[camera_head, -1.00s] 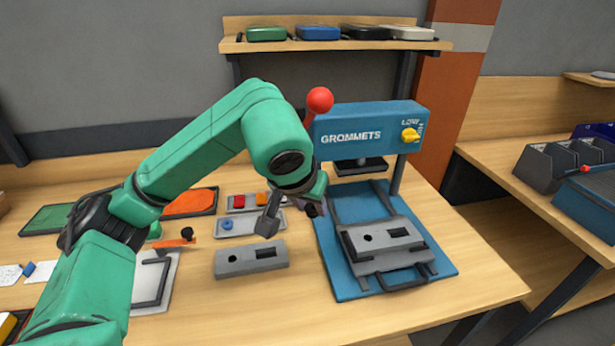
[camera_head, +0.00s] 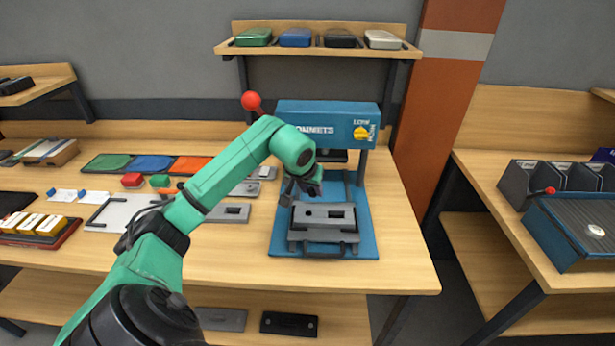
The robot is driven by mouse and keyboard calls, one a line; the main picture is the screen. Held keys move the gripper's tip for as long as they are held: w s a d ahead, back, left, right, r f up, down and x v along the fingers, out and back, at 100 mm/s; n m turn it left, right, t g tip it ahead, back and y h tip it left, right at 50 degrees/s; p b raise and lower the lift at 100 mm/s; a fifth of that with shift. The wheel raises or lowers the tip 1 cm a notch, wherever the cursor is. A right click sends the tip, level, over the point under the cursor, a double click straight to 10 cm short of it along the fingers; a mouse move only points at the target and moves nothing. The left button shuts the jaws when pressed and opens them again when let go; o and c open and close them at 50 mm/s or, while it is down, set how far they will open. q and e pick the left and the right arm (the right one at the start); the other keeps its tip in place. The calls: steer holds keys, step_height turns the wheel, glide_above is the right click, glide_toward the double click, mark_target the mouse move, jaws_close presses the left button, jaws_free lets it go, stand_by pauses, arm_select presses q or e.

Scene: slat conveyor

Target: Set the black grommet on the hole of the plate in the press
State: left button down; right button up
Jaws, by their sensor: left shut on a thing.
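The blue press (camera_head: 327,118) stands at the back of the bench with its base toward me. A grey plate (camera_head: 345,225) lies flat in the holder on that base, with a round dark hole at its left and a dark slot at its right. My left gripper (camera_head: 298,192) is just above the left back part of this plate, near the hole. It is shut on a small dark thing, taken to be the black grommet, mostly hidden by the fingers. Whether it touches the plate I cannot tell. My right gripper is out of view.
The press's red-knobbed lever (camera_head: 251,101) rises behind my left arm. A second grey plate (camera_head: 228,213) lies on the bench left of the press base. Coloured trays and a white board (camera_head: 118,213) lie farther left. The bench front right of that plate is clear.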

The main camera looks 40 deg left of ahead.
arm_select(q)
steer(key=f, duration=0.1)
steer(key=f+b, duration=0.2)
steer(key=f, duration=0.1)
steer(key=shift+s+a, duration=0.3)
steer(key=shift+a, duration=0.1)
steer(key=shift+a+f+b, duration=0.15)
steer(key=shift+f+b, duration=0.1)
steer(key=shift+b, duration=0.05)
steer(key=shift+d+r, duration=0.1)
steer(key=shift+d, duration=0.1)
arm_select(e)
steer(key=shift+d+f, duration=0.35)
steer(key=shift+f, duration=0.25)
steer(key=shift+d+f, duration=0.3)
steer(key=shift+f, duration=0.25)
arm_select(q)
steer(key=shift+a, duration=0.1)
